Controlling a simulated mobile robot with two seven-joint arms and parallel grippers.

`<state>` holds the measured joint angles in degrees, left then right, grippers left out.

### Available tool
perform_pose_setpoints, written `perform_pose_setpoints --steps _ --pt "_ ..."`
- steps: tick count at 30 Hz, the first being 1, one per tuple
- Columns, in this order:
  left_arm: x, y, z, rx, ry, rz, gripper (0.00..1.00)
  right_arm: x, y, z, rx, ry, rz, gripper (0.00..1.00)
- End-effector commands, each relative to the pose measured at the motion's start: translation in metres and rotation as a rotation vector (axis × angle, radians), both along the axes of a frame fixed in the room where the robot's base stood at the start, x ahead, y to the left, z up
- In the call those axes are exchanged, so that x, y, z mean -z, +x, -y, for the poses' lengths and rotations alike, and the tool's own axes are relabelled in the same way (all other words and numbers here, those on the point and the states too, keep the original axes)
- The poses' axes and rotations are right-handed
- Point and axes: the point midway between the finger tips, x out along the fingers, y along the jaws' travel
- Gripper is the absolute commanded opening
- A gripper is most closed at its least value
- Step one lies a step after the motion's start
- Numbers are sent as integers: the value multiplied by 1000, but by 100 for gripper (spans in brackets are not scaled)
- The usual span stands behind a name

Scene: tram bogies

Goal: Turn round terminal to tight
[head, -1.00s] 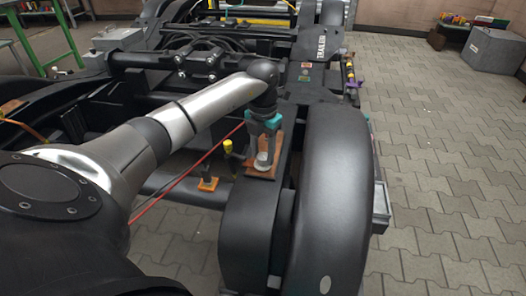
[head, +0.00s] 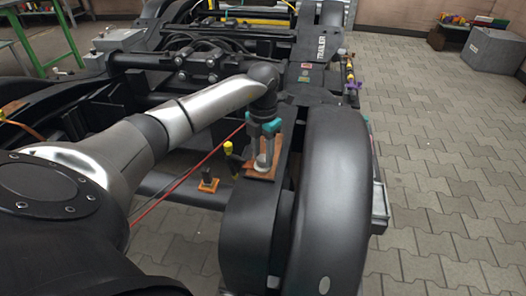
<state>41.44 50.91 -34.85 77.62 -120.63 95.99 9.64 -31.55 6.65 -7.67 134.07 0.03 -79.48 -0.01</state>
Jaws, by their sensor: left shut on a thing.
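The round terminal (head: 262,163) is a pale, light-grey round piece on a copper-brown plate (head: 257,176) on top of the black bogie frame. My left gripper (head: 263,154), with teal parts at its top, points down over the plate. It is shut on the round terminal, and its fingers hide part of it. Whether the terminal is tight cannot be seen. My right gripper is not in view.
A yellow-topped black post (head: 229,148) stands just left of the plate. A smaller copper-coloured pad (head: 208,185) with a dark stud lies further left, near a red cable (head: 185,174).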

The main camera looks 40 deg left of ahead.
Motion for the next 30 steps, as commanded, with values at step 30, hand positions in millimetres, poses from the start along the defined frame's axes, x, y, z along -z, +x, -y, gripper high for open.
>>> perform_pose_setpoints --steps 30 --pt "-1 0 -1 653 2 0 0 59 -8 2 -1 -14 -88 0"
